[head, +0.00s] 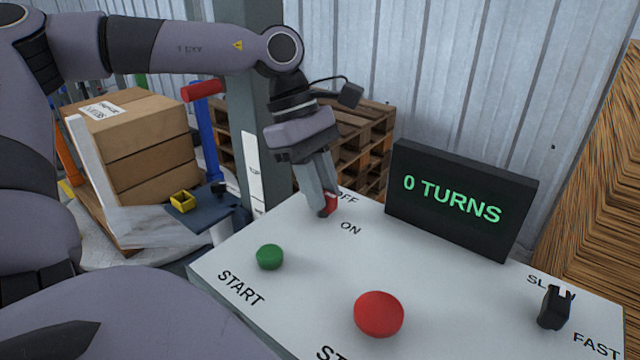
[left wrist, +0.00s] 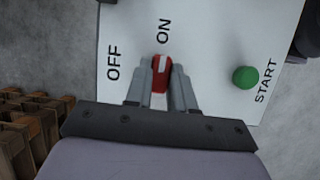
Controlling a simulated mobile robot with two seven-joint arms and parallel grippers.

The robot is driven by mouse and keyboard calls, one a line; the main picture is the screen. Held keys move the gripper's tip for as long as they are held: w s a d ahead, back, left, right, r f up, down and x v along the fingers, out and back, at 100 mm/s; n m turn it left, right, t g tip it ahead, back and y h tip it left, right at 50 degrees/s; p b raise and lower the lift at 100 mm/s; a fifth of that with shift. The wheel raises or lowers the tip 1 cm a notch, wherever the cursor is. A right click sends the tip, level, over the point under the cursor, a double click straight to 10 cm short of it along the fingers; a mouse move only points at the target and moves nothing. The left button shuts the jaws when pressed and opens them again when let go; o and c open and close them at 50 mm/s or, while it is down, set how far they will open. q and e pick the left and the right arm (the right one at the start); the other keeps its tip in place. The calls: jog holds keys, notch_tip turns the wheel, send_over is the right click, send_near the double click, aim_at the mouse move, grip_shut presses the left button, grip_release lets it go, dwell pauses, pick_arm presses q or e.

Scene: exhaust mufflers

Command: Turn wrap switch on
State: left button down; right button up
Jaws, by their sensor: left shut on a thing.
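The red wrap switch (head: 331,203) stands at the back left of the white control panel (head: 300,270), between the printed words OFF and ON. My left gripper (head: 325,212) reaches down from above and its fingers are shut on the switch. In the left wrist view the red switch (left wrist: 161,72), with a white mark on it, sits between the two fingertips (left wrist: 160,80) and points toward the ON label. The fingers hide part of the switch. My right gripper is in neither view.
The panel also bears a green START button (head: 270,257), a large red button (head: 379,314) and a black SLOW/FAST knob (head: 554,307). A black display (head: 460,200) reading "0 TURNS" stands at the panel's back. Stacked cardboard boxes (head: 140,150) and wooden pallets (head: 360,145) are behind.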

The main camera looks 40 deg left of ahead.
pick_arm(q)
jog(key=c, duration=1)
grip_release()
jog(key=shift+s+f, duration=0.2)
jog(key=shift+f, duration=0.05)
jog(key=shift+o, duration=0.2)
jog(key=shift+w, duration=0.15)
jog(key=shift+r, duration=0.15)
jog(key=shift+a+r, duration=0.1)
jog(key=shift+r, duration=0.1)
jog(key=v, duration=0.6)
jog(key=shift+r+p, duration=0.3)
jog(key=shift+p, duration=0.05)
jog(key=shift+a, duration=0.15)
